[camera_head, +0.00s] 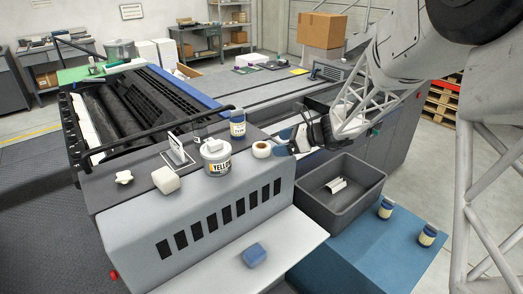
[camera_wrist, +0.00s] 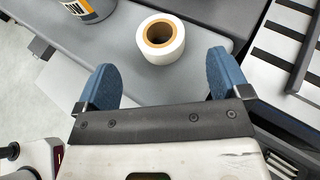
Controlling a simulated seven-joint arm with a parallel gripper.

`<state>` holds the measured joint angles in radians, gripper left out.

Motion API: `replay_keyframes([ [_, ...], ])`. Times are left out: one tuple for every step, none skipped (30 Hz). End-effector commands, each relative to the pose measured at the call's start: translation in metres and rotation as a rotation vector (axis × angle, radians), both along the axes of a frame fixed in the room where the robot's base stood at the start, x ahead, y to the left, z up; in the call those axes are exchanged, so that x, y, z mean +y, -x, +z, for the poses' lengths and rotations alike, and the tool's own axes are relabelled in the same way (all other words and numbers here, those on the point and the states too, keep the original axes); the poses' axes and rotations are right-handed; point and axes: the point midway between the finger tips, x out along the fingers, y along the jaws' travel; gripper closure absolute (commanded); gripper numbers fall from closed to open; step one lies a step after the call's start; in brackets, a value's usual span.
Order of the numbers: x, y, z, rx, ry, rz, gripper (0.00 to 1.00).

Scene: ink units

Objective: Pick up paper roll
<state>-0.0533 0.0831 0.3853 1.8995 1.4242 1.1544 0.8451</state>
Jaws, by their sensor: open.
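The paper roll (camera_head: 262,149) is small and white with a tan core, and it stands upright on the grey machine top. In the wrist view the paper roll (camera_wrist: 163,46) sits ahead of my fingers, with its round hole facing the camera. My gripper (camera_head: 286,141) is just right of the roll in the head view. In the wrist view my gripper (camera_wrist: 160,85) has its two blue fingertips wide apart with nothing between them. The roll lies beyond the gap between the fingertips and appears apart from both.
A yellow-ink can (camera_head: 215,156), a blue-labelled jar (camera_head: 237,124), a white block (camera_head: 166,180) and a card holder (camera_head: 178,149) stand left of the roll. A grey bin (camera_head: 368,174) with white pieces is at right. A blue block (camera_head: 254,254) lies on the front shelf.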

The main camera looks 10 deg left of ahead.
Motion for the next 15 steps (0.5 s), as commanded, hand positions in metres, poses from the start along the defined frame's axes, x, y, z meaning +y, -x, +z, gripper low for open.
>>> replay_keyframes([
  [0.0034,-0.0004,-0.0015,0.0,0.0,0.001,0.06],
  [0.0046,-0.0006,-0.002,0.0,0.0,0.001,0.06],
  [0.0058,-0.0008,-0.0025,0.0,0.0,0.001,0.06],
  [0.0064,-0.0009,-0.0028,0.0,0.0,0.001,0.06],
  [0.0067,-0.0009,-0.0028,0.0,0.0,0.0,0.06],
  [0.0067,-0.0009,-0.0028,0.0,0.0,0.0,0.06],
  [0.0067,-0.0009,-0.0028,0.0,0.0,0.0,0.06],
  [0.0066,-0.0009,-0.0028,0.0,0.0,0.0,0.06],
  [0.0065,-0.0009,-0.0027,0.0,0.0,0.0,0.06],
  [0.0065,-0.0009,-0.0027,0.0,0.0,0.0,0.06],
  [0.0065,-0.0009,-0.0027,0.0,0.0,0.0,0.06],
  [0.0066,-0.0009,-0.0028,0.0,0.0,0.0,0.06],
  [0.0068,-0.0009,-0.0028,0.0,0.0,0.0,0.06],
  [0.0073,-0.0009,-0.0031,0.0,0.0,0.001,0.06],
  [0.0083,-0.0011,-0.0035,0.0,0.0,0.001,0.06],
])
